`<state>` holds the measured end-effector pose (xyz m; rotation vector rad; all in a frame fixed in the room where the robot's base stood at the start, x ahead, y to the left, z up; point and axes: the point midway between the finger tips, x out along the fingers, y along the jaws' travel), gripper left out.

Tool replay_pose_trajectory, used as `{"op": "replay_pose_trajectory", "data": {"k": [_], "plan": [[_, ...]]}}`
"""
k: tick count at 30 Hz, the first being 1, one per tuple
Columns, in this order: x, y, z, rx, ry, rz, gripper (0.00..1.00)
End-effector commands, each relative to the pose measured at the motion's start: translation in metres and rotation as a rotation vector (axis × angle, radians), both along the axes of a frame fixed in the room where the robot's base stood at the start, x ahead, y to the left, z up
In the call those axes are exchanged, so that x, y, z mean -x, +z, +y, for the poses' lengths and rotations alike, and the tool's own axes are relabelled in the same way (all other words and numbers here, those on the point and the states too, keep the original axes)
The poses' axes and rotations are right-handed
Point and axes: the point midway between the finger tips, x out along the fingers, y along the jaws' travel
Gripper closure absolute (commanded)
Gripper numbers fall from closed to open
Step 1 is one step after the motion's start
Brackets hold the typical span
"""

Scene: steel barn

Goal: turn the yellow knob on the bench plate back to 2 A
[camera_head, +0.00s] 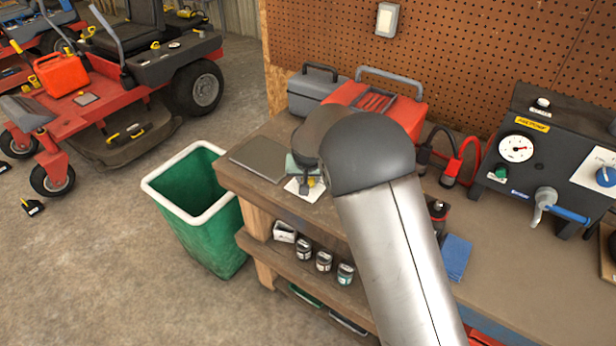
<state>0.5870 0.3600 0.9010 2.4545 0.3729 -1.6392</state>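A small white plate (294,188) lies on the bench near its left front corner, mostly covered from this view. A bit of yellow (311,181), which looks like the yellow knob, shows on it. The knob's pointer and the scale marks cannot be read. My gripper (304,186) shows only as small dark and grey-green parts right over the plate, next to the yellow. My rounded arm link hides the rest. I cannot tell whether the fingers are apart, or touching the knob.
Behind my arm stand a grey toolbox (313,90) and a red toolbox (405,115). A black gauge unit (548,150) with a blue knob (606,176) is at right. A flat grey sheet (259,158) lies left of the plate. A green bin (200,215) stands beside the bench.

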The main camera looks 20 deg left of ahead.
Motion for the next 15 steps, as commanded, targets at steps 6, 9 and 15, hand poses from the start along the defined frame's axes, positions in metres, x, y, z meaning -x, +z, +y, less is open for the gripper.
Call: {"op": "replay_pose_trajectory", "data": {"k": [6,9,15], "plan": [[-0.0004,-0.0013,-0.0008,-0.001,0.039,0.0,0.87],[-0.0007,-0.0025,-0.0016,-0.001,0.086,0.0,0.87],[-0.0016,-0.0034,-0.0029,-0.003,0.228,0.0,0.87]]}}
